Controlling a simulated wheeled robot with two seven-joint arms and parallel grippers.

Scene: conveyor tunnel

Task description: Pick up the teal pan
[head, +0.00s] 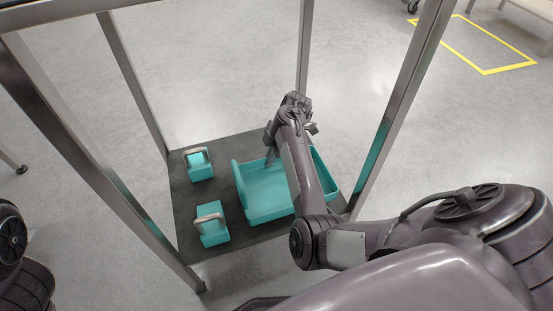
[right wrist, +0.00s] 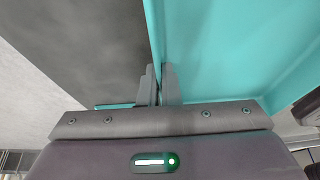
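The teal pan (head: 262,203) is a shallow, open tray with raised walls, lying on a dark mat inside a metal frame. My right arm crosses over it and hides part of its middle and right side. My right gripper (head: 270,160) is at the pan's far wall. In the right wrist view, the two fingers of my right gripper (right wrist: 160,88) are close together with the thin wall of the pan (right wrist: 225,50) between them, one finger on each side. My left gripper is out of view; only part of my left arm shows at the left edge.
Two teal blocks with grey handles stand left of the pan, one farther back (head: 200,171) and one nearer (head: 213,235). Metal posts (head: 135,85) rise around the dark mat (head: 187,210). A yellow floor outline (head: 487,72) lies at the back right.

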